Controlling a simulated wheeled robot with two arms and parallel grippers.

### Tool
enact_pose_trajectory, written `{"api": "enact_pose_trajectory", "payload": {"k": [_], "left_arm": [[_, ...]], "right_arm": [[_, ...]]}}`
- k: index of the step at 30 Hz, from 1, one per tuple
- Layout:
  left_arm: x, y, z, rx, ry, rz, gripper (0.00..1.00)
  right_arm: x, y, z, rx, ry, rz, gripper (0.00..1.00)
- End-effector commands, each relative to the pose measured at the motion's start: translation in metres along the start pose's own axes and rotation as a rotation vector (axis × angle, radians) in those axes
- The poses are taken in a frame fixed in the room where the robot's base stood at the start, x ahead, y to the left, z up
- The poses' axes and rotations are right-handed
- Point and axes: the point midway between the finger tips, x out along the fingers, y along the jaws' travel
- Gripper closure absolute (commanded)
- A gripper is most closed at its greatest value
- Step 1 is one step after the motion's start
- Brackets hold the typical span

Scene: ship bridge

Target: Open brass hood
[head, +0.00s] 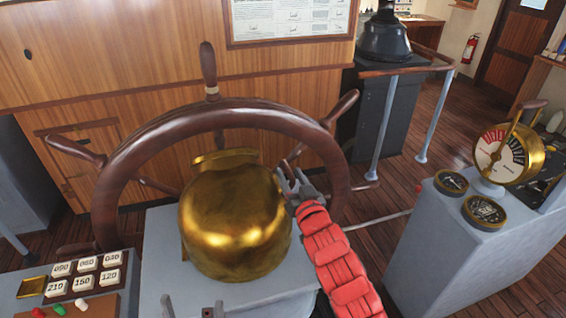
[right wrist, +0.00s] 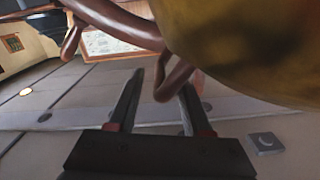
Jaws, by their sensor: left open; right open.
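The brass hood (head: 233,225) is a rounded gold dome seated on a grey pedestal (head: 158,232), in front of the ship's wheel, with a raised lip at its back. My right gripper (head: 292,180), on the red arm, is at the hood's upper right side, near the wheel rim. In the right wrist view its open fingers (right wrist: 160,88) are empty below the hood (right wrist: 255,45); a wheel handle (right wrist: 172,85) shows beyond or between them. I cannot tell whether it touches the hood. My left gripper (head: 190,307) shows only two spread fingertips at the bottom edge, in front of the pedestal.
The wooden wheel (head: 130,155) stands close behind the hood, its handles sticking out around it. Numbered white blocks (head: 85,263) lie on a panel at left. A grey console (head: 440,245) with brass dials and an engine telegraph (head: 497,160) stands at right.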

Motion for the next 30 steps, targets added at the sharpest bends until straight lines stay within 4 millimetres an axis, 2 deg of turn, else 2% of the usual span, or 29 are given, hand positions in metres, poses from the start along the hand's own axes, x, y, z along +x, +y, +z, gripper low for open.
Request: {"api": "enact_pose_trajectory", "payload": {"k": [11, 14, 20, 30], "left_arm": [[0.0015, 0.0, -0.0003, 0.0, 0.0, 0.0, 0.0], [0.0016, 0.0, -0.0003, 0.0, 0.0, 0.0, 0.0], [0.0016, -0.0001, -0.0003, 0.0, 0.0, 0.0, 0.0], [0.0015, -0.0001, -0.0003, 0.0, 0.0, 0.0, 0.0]], "right_arm": [[0.0015, 0.0005, -0.0003, 0.0, 0.002, -0.001, 0.5], [0.0015, 0.0004, -0.0005, 0.0, 0.002, -0.001, 0.65], [0.0015, 0.0008, -0.0003, 0.0, 0.001, 0.0, 1.0], [0.0015, 0.0014, 0.0003, -0.001, 0.0, 0.001, 1.0]]}}
